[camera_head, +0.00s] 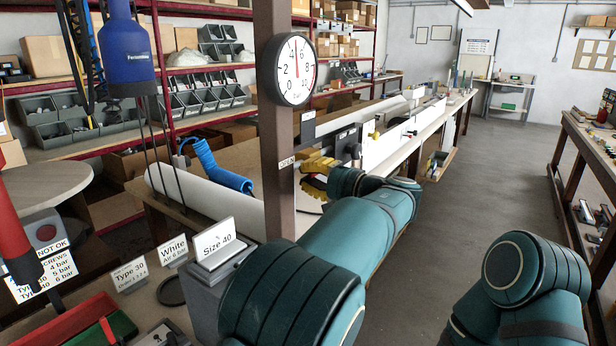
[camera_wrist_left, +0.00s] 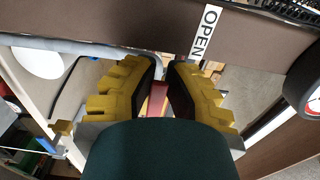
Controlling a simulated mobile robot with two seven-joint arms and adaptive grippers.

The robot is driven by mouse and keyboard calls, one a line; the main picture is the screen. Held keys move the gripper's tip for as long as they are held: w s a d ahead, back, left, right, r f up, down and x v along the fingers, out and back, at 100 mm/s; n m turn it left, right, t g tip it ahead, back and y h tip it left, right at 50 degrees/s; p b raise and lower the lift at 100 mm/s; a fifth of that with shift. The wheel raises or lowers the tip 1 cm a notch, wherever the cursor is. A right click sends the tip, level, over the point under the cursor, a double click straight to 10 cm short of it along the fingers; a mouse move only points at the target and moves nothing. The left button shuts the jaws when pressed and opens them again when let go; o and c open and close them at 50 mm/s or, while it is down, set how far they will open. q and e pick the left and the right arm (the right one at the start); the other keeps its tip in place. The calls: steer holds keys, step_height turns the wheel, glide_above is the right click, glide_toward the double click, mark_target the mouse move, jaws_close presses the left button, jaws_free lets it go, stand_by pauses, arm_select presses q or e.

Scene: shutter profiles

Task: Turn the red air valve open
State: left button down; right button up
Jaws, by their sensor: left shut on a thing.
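My left gripper (camera_head: 314,174), with yellow fingers, is beside the brown post (camera_head: 276,205), just right of the OPEN label (camera_head: 287,163). In the left wrist view my left gripper (camera_wrist_left: 164,72) has its fingers closed around a narrow red piece, the red air valve's handle (camera_wrist_left: 157,98). The OPEN label (camera_wrist_left: 208,30) shows there on the post, above and right of the fingertips. My right gripper is out of view.
A long workbench (camera_head: 425,122) runs away behind the post. A white tube (camera_head: 215,197) and a blue part (camera_head: 217,170) lie left of it. A Size 40 sign (camera_head: 216,242) stands at the front. The floor (camera_head: 460,190) on the right is clear.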

arm_select(q)
steer(key=shift+d, duration=0.1)
steer(key=c, duration=0.9)
jaws_free()
steer(key=shift+c, duration=0.2)
steer(key=v, duration=0.7)
steer(key=shift+s+d, duration=0.2)
